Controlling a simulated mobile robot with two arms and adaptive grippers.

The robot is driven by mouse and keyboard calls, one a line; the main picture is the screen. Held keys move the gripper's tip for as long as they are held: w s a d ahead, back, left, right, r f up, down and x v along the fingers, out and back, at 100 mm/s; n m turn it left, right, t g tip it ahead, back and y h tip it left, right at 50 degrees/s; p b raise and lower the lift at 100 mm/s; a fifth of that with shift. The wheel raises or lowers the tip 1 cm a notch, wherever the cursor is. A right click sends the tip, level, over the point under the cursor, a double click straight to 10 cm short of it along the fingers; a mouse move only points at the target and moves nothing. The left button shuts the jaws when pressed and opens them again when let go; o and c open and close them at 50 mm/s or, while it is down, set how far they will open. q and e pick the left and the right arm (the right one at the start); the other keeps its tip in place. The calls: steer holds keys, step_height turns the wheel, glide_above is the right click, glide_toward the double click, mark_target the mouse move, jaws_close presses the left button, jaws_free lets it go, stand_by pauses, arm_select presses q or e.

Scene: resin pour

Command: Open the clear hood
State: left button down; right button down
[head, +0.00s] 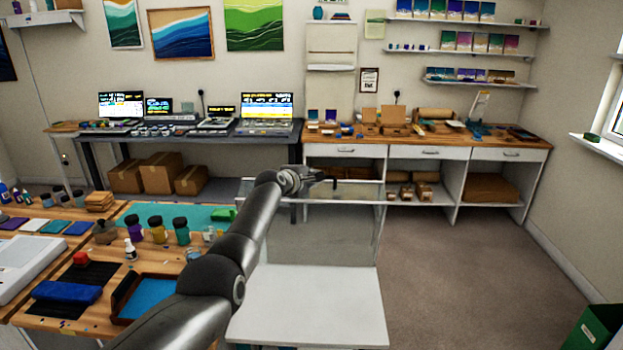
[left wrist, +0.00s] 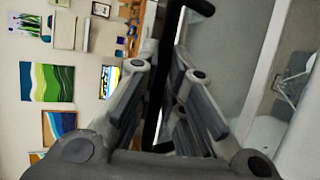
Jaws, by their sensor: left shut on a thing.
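The clear hood (head: 345,222) is a see-through panel with pale edges. In the head view it stands up at the far side of a white base (head: 310,305), whose front top is uncovered. My left gripper (head: 318,181) is at the hood's upper edge. In the left wrist view my left gripper (left wrist: 168,80) has its fingers on both sides of a black bar handle (left wrist: 153,115) and is shut on it. The clear panel (left wrist: 222,60) shows beside the handle there. My arm hides the hood's left part in the head view. My right gripper is not in view.
A wooden workbench at the left holds several bottles (head: 158,230), a blue-lined tray (head: 148,298) and a blue block (head: 67,292). Behind the hood are a desk with screens (head: 267,106) and a white cabinet (head: 450,175).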

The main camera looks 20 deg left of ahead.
arm_select(q)
steer(key=c, duration=1.5)
jaws_free()
steer(key=shift+s+r, duration=0.1)
steer(key=shift+s, duration=0.05)
steer(key=shift+s+a+r, duration=0.1)
steer(key=shift+s+a, duration=0.05)
steer(key=shift+s, duration=0.2)
steer(key=shift+v, duration=5.45)
